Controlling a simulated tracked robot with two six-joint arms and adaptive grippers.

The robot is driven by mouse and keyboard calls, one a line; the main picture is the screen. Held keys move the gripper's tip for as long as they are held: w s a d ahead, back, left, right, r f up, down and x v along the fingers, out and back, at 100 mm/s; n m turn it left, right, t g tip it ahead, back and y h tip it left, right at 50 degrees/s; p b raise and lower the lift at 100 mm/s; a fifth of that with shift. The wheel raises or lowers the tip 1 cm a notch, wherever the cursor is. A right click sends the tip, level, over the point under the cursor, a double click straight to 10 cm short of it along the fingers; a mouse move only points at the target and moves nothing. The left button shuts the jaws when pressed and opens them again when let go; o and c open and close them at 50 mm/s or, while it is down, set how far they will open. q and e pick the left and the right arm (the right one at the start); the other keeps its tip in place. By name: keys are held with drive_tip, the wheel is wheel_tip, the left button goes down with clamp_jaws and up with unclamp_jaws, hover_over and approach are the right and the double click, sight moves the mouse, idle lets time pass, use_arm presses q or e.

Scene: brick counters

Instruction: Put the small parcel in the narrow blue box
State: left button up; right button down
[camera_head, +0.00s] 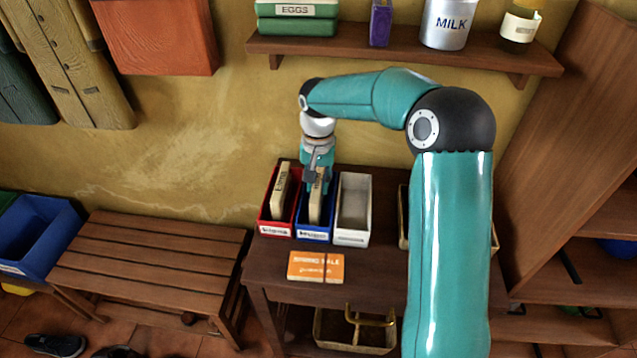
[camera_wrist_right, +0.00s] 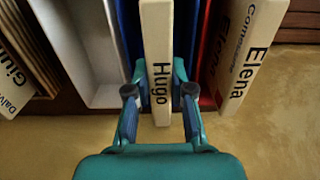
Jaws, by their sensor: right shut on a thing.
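The small parcel (camera_head: 316,208) is a flat cream packet standing on edge. In the right wrist view the parcel (camera_wrist_right: 158,40) shows the name "Hugo". The narrow blue box (camera_head: 315,236) stands between a red box and a white box on the dark table. Its blue wall also shows in the right wrist view (camera_wrist_right: 130,30). My right gripper (camera_head: 317,181) reaches down over the blue box and is shut on the parcel, one finger on each side. The parcel's lower part is between the blue walls; whether it touches the bottom is hidden. My left gripper is out of view.
The red box (camera_head: 275,231) holds a cream packet marked "Elena" (camera_wrist_right: 246,50). The white box (camera_head: 352,236) is empty. An orange card (camera_head: 316,266) lies in front. A shelf (camera_head: 400,52) with jars and tins hangs above. A slatted bench (camera_head: 150,250) stands left.

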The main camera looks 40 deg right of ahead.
drive_tip(key=shift+w+d+f, duration=0.15)
drive_tip(key=shift+f, duration=0.4)
drive_tip(key=shift+f, duration=0.1)
drive_tip(key=c, duration=1)
unclamp_jaws()
wheel_tip(320, 180, up, 12)
drive_tip(key=shift+r+p, duration=0.1)
drive_tip(key=shift+p, duration=0.3)
